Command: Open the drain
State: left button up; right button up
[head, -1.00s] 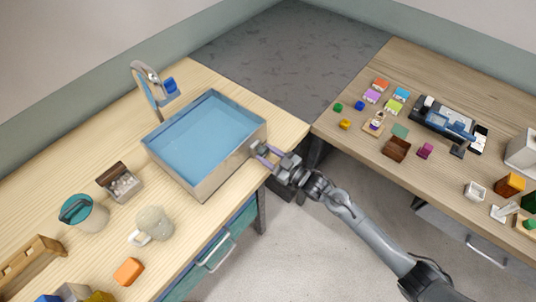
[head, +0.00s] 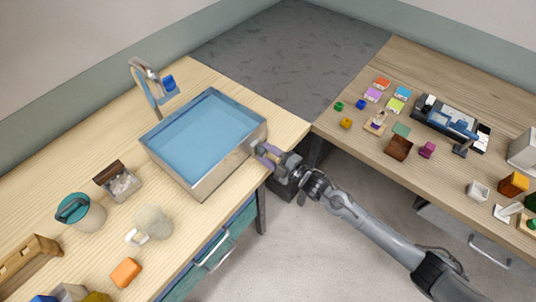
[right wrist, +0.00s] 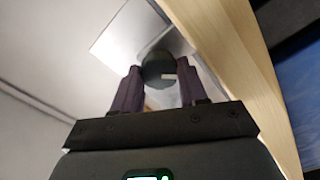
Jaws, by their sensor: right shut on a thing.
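A metal sink basin (head: 215,178) full of blue water stands on the light wooden counter at the left in the head view. A round dark knob (right wrist: 158,66) sits on its shiny outer wall, which shows in the right wrist view (right wrist: 125,35). My right gripper (head: 262,152) is at the basin's right-hand end, against this wall. In the right wrist view its two purple-grey fingers (right wrist: 159,82) stand on either side of the knob and are shut on it. The drain itself is not visible. My left gripper is not in view.
A faucet (head: 148,82) with a blue part stands behind the basin. A teal-lidded jar (head: 78,212), a pale mug (head: 152,222) and an orange block (head: 126,272) stand nearer. The right-hand table (head: 350,75) holds several small items.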

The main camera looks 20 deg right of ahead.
jog(key=n+b, duration=0.1)
jog(key=n, duration=0.4)
jog(key=shift+n+b, duration=0.35)
jog(key=shift+n, duration=1.35)
jog(key=o, duration=1.1)
jog(key=shift+f, duration=0.15)
jog(key=shift+c, duration=0.2)
